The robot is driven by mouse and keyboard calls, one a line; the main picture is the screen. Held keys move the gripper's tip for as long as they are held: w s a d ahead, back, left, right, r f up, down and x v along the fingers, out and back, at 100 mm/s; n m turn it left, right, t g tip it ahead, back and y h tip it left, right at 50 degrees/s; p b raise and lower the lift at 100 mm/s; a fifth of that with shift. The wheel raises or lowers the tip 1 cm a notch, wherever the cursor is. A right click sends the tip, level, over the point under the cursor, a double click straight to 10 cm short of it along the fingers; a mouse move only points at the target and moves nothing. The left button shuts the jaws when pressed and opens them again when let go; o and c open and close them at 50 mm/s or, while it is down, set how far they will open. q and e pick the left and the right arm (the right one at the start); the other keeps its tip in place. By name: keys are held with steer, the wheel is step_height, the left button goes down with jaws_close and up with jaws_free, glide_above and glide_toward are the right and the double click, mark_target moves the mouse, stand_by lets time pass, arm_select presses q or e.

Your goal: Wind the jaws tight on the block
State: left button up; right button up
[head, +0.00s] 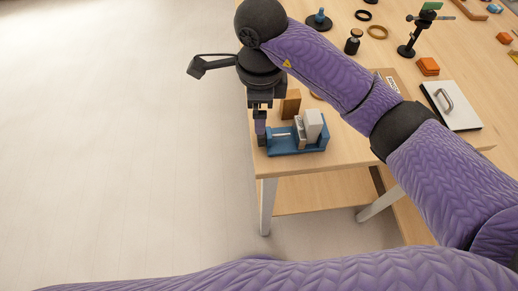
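A small vise with a blue base (297,150) sits at the near left corner of the wooden table. A pale grey-white block (313,122) stands upright at its jaws, beside a grey jaw (299,133). From this angle I cannot tell whether the jaws touch the block. The vise's light screw (280,135) runs left toward my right gripper (260,132). That gripper points down at the screw's left end and hides any handle there. I cannot tell whether its fingers are open or closed on something. My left gripper is out of view.
A brown wooden block (290,104) stands just behind the vise. A white board with a grey handle (452,105) lies to the right. Open floor lies left of the table.

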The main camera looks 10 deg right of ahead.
mark_target(258, 137)
steer(key=shift+a+n, duration=0.1)
steer(key=shift+n, duration=0.5)
steer(key=f+b, duration=0.1)
steer(key=f, duration=0.4)
steer(key=f+b, duration=0.1)
steer(key=f, duration=0.3)
steer(key=shift+w+f, duration=0.2)
steer(key=shift+f, duration=0.15)
steer(key=c, duration=1.3)
steer(key=shift+o, duration=0.2)
steer(key=shift+r+t, duration=0.1)
steer(key=shift+t, duration=0.5)
steer(key=shift+s+t, duration=0.1)
steer(key=shift+t, duration=0.8)
steer(key=o, duration=1.3)
steer(key=shift+c, duration=0.2)
